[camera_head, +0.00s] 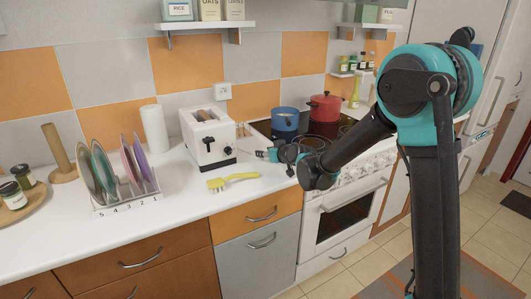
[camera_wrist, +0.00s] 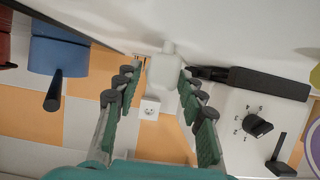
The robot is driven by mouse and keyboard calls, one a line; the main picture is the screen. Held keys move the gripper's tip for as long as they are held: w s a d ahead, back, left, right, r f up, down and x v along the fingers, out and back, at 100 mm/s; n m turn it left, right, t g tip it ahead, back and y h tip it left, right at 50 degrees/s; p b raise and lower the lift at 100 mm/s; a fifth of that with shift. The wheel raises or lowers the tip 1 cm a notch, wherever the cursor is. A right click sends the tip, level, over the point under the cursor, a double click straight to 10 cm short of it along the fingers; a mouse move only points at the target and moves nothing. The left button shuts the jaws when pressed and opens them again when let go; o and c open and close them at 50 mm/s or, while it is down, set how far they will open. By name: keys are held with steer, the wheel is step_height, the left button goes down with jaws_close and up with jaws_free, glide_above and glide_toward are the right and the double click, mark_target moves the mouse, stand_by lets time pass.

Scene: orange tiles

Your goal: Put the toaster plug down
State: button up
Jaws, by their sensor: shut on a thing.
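The white toaster plug (camera_wrist: 163,74) is between the fingertips of my gripper (camera_wrist: 158,78) in the wrist view. The fingers are shut on it, one pad on each side. In the head view my gripper (camera_head: 268,154) is low over the white counter, just right of the toaster (camera_head: 208,137), and the plug is too small to make out. I cannot tell if the plug touches the counter. The toaster's side with its dark knob and lever also shows in the wrist view (camera_wrist: 245,120). The wall socket (camera_head: 223,91) is empty, above and behind the toaster.
A yellow brush (camera_head: 232,181) lies in front of the toaster. A blue pot (camera_head: 285,119) and a red pot (camera_head: 325,106) stand on the stove (camera_head: 345,185) to the right. A plate rack (camera_head: 125,198) with plates and a paper roll (camera_head: 154,129) are to the left.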

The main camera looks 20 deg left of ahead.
steer(key=shift+s+d+f, duration=0.1)
steer(key=shift+s+f, duration=0.05)
steer(key=shift+f, duration=0.35)
steer(key=o, duration=1.2)
steer(key=shift+f, duration=0.1)
steer(key=shift+o, duration=0.2)
steer(key=shift+r, duration=0.5)
steer(key=v, duration=1.1)
steer(key=shift+s+d+r, duration=0.15)
steer(key=shift+d+r, duration=0.1)
steer(key=shift+r, duration=0.15)
